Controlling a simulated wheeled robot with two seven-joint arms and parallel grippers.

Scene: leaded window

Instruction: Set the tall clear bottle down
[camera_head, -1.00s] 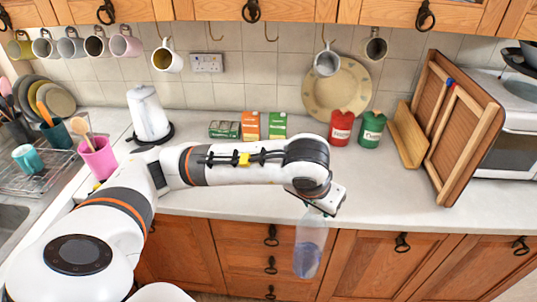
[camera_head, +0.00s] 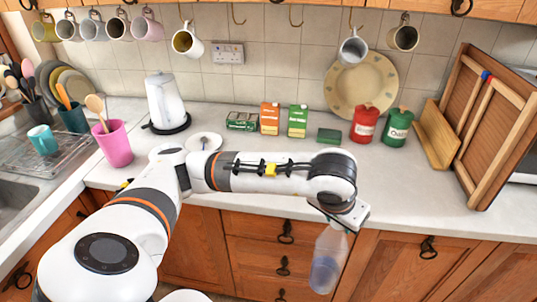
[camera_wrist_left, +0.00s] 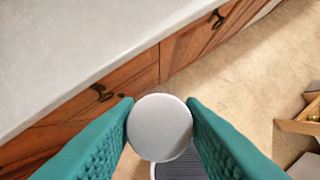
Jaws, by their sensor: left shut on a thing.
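The tall clear bottle (camera_head: 329,258) hangs upright below my left gripper (camera_head: 338,220) in the head view, in front of the drawers and below the worktop's front edge. It is see-through with a bluish lower part. In the left wrist view my left gripper (camera_wrist_left: 160,122) has its two teal fingers closed on either side of the bottle's round pale cap (camera_wrist_left: 160,126). The cap hides most of the bottle there. The bottle touches no surface that I can see. My right gripper is not in view.
The worktop (camera_head: 290,178) has free room along its front. A small green box (camera_head: 329,135), red canister (camera_head: 365,124), green canister (camera_head: 397,128), cartons and a white kettle (camera_head: 165,101) stand at the back. Wooden boards (camera_head: 490,120) lean at right. A pink cup (camera_head: 114,144) stands at left.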

